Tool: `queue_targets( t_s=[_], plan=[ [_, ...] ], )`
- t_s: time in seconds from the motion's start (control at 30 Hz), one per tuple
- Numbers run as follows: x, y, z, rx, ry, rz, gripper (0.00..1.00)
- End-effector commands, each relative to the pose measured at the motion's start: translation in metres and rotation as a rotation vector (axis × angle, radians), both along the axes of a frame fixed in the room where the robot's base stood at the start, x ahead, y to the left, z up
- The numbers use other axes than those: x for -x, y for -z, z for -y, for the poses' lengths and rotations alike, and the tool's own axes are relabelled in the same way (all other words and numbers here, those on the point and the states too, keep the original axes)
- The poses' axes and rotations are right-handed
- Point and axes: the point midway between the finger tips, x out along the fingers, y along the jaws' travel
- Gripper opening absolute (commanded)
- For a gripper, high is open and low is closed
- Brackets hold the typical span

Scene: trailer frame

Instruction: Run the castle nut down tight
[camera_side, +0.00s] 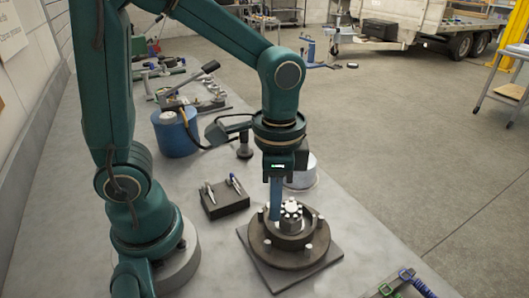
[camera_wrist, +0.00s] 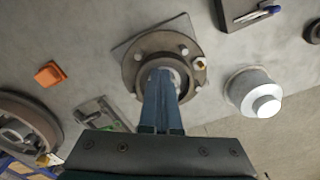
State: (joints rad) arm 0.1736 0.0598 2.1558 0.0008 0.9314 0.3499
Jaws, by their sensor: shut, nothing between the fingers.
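The castle nut (camera_side: 291,211) is a light metal, notched piece at the centre of the hub. The dark brown round hub (camera_side: 290,258), with studs around its flange, stands on a square plate (camera_side: 327,258). My gripper (camera_side: 274,216) points straight down, its blue fingers together and empty, with the tips at the left side of the nut. I cannot tell whether they touch it. In the wrist view the shut fingers (camera_wrist: 164,74) cover the middle of the hub (camera_wrist: 140,72) and hide most of the nut.
A dark block (camera_side: 225,205) with pen-like tools stands left of the hub. A metal cylinder (camera_side: 303,176) stands behind it, and a blue container (camera_side: 174,137) farther back. An orange piece (camera_wrist: 50,74) and a brown ring part (camera_wrist: 42,120) lie left in the wrist view.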

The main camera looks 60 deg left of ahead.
Motion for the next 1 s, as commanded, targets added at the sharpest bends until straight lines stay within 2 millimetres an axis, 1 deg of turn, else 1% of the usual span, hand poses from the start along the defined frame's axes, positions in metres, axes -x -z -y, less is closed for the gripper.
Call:
queue_targets(
  t_s=[0.23,0.7,1.0],
  plan=[
    [-0.003,-0.001,-0.001,0.002,-0.002,0.01,0.0],
    [-0.009,-0.001,-0.012,0.003,-0.003,0.015,0.0],
    [-0.013,-0.001,-0.016,0.004,-0.003,0.017,0.0]
  ],
)
